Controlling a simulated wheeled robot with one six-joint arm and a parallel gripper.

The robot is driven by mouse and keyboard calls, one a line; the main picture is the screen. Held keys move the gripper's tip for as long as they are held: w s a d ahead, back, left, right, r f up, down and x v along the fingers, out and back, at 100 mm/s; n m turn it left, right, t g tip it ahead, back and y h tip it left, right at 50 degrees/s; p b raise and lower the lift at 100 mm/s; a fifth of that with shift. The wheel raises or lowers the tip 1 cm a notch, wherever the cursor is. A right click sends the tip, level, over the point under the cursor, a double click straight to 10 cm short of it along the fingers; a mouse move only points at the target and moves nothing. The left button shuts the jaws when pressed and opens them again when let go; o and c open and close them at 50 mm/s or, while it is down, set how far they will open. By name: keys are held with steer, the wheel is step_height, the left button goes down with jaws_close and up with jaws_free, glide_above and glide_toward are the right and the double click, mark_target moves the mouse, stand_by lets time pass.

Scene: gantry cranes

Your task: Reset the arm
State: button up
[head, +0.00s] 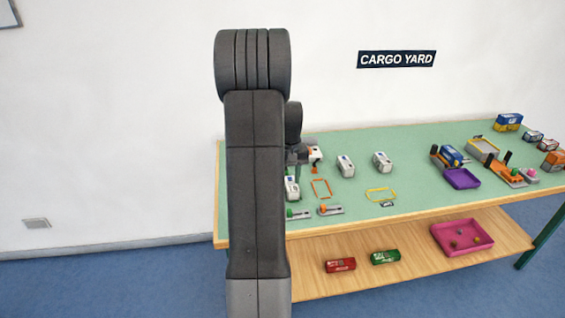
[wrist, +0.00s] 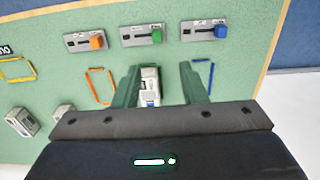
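My gripper (wrist: 161,75) shows in the wrist view with its two green fingers wide apart, pointing down over the green table. A white container (wrist: 150,84) shows between the fingers, nearer the left one; no finger is seen closed on it. In the head view my dark arm stands upright in front of the table's left end and hides most of my gripper. A white container (head: 292,188) shows just right of the arm there.
The green table (head: 330,215) holds slider blocks (head: 330,210), an orange outline (head: 321,189), a yellow outline (head: 380,195), more white containers (head: 345,166) and a purple tray (head: 462,179). The shelf below carries a red container (head: 340,265), a green one (head: 385,257) and a pink tray (head: 464,250).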

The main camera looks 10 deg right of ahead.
mark_target(293, 215)
step_height(293, 215, down, 14)
steer(key=shift+r+p, duration=0.25)
steer(key=shift+p, duration=0.45)
steer(key=shift+d+f, duration=0.1)
steer(key=shift+d, duration=0.8)
